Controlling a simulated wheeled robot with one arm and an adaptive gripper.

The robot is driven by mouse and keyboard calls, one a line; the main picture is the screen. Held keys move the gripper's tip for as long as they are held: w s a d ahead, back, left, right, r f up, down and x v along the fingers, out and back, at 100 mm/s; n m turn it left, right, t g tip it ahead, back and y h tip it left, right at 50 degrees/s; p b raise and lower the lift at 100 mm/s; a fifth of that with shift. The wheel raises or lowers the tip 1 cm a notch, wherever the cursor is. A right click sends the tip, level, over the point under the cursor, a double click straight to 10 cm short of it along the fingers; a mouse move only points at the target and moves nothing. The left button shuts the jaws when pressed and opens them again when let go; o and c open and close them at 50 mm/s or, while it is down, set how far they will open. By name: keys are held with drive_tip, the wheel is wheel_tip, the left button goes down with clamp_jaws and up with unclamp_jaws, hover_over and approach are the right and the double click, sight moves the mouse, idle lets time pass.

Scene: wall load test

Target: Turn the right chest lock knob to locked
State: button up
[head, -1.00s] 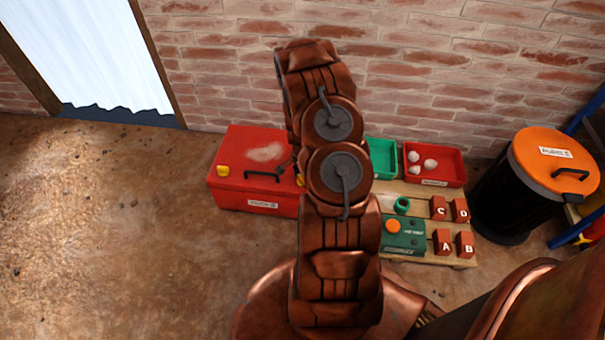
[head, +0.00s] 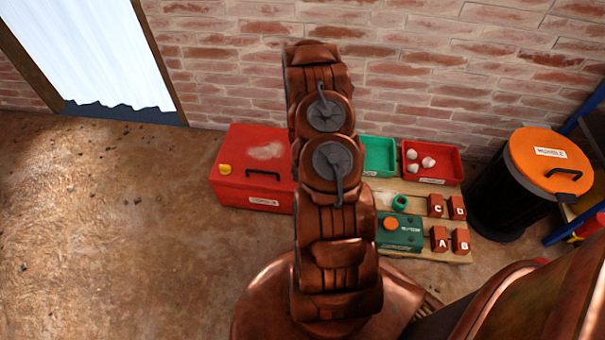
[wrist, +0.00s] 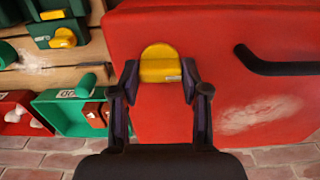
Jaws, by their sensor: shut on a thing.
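The red chest (head: 235,150) stands on the floor by the brick wall, with a dark handle (head: 263,174) and a yellow left knob (head: 225,169). My arm hides its right end in the head view. In the wrist view, the right lock knob (wrist: 160,62) is yellow, with a rounded edge and a straight edge, on the red chest top (wrist: 220,45). My gripper (wrist: 159,78) has a finger on each side of this knob and is shut on it. I cannot read a locked mark.
A low wooden pallet (head: 418,187) right of the chest holds a green tray (head: 379,156), a red tray (head: 432,162), lettered blocks (head: 439,239) and a green box (head: 400,238). A black bin with an orange lid (head: 545,165) stands further right. Floor at left is clear.

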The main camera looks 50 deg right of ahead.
drive_tip(key=shift+s+a+f, duration=0.1)
drive_tip(key=shift+s+a, duration=0.05)
drive_tip(key=shift+s, duration=0.1)
drive_tip(key=o, duration=1.1)
drive_tip(key=shift+w, duration=0.1)
drive_tip(key=shift+o, duration=0.2)
drive_tip(key=shift+w+r, duration=0.1)
drive_tip(key=shift+r, duration=0.1)
drive_tip(key=shift+r, duration=0.65)
wheel_tip(320, 180, up, 10)
drive_tip(key=shift+r, duration=0.25)
